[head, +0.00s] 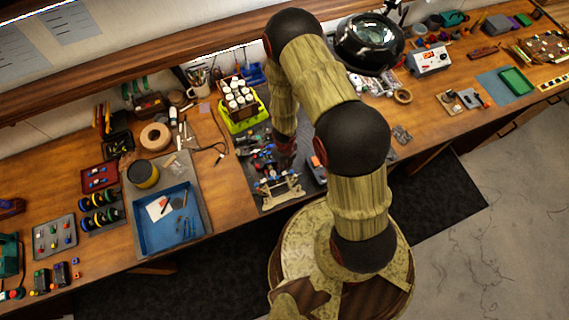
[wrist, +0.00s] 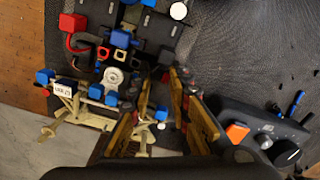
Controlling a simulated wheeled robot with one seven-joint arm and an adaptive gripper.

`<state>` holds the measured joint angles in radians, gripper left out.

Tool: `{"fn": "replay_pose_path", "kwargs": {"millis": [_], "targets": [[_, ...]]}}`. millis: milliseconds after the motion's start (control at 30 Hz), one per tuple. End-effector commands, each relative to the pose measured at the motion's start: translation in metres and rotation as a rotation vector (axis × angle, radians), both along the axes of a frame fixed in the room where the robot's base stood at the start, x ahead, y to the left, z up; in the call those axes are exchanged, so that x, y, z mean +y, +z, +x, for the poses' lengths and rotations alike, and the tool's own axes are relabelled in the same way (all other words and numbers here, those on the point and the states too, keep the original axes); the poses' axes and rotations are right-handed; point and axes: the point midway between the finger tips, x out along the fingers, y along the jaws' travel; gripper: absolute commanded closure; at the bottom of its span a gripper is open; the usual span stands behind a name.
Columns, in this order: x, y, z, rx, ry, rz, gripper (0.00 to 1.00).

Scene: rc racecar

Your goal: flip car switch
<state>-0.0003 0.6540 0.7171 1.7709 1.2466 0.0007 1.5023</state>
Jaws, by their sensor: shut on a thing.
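The RC car (wrist: 115,77) lies on the dark mat in the upper left of the wrist view. It has dark plates, blue blocks, a red wire and a tan front frame. In the head view the car (head: 279,190) is partly hidden by my arm. My gripper (wrist: 163,80) reaches over the car's right side, its two fingers straddling a narrow gap. It is shut on a small dark part at the car's edge, mostly hidden by the fingers. In the head view my gripper (head: 286,146) is low over the car. I cannot make out the switch's position.
A dark box with an orange button (wrist: 237,132) sits right of my gripper. A green bin of white bottles (head: 240,105) stands behind the car. A blue tray (head: 165,235) lies to the left. Several small tools and parts crowd the bench (head: 225,185).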

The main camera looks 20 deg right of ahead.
Motion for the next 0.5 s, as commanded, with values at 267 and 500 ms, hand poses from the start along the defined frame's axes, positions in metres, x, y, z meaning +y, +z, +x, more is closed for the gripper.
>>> {"fn": "replay_pose_path", "kwargs": {"millis": [267,500], "targets": [[-0.0013,-0.0003,0.0008,-0.001,-0.001,0.016,0.96],[-0.001,-0.0003,0.0005,0.0,-0.001,0.015,0.82]]}}
